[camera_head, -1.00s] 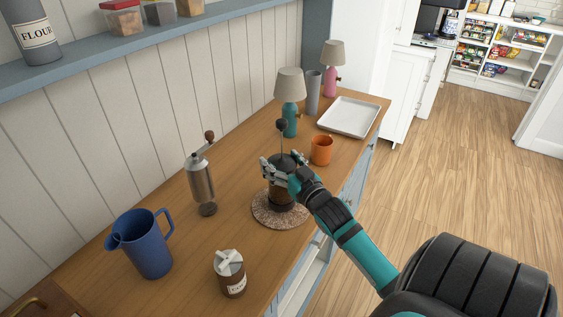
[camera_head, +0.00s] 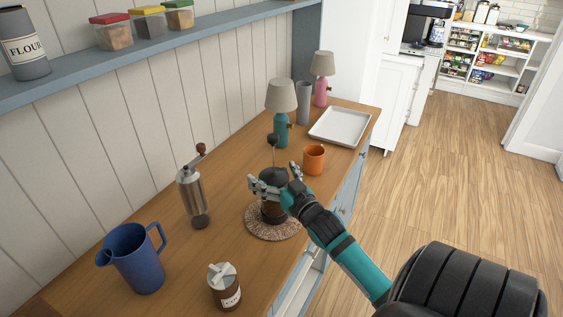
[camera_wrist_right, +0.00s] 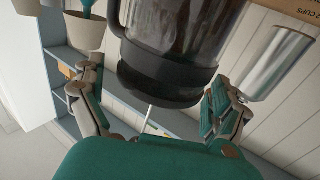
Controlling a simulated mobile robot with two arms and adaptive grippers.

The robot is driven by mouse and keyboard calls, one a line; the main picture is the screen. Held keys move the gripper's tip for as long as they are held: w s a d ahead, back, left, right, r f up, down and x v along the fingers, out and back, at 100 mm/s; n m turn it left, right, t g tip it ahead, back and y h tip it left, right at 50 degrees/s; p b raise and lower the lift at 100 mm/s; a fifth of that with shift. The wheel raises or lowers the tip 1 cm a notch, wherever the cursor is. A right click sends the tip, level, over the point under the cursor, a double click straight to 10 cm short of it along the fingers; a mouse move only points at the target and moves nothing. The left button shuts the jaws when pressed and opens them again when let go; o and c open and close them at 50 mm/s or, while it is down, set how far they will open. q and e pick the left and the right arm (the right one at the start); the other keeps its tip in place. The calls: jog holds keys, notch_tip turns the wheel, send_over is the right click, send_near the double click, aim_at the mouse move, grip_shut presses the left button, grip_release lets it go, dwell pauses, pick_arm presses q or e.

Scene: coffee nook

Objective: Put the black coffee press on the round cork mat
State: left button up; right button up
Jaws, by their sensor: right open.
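The black coffee press (camera_head: 272,212), with a dark glass body and a knob on a thin rod, stands upright on the round cork mat (camera_head: 256,230). My right gripper (camera_head: 273,180) is open, with its fingers on either side of the press near its lid. In the right wrist view the press (camera_wrist_right: 168,50) appears upside down between the spread fingers of that gripper (camera_wrist_right: 160,115), with gaps beside it. The fingers hide part of the press in the head view. My left gripper is out of view.
A metal grinder (camera_head: 193,195), a blue jug (camera_head: 137,258) and a brown canister (camera_head: 225,288) stand left and in front of the mat. An orange mug (camera_head: 313,160), a teal lamp (camera_head: 281,110) and a white tray (camera_head: 340,126) are behind it. The counter's front edge is close on the right.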

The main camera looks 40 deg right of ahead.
jog(key=b+v, duration=0.2)
jog(key=v, duration=1)
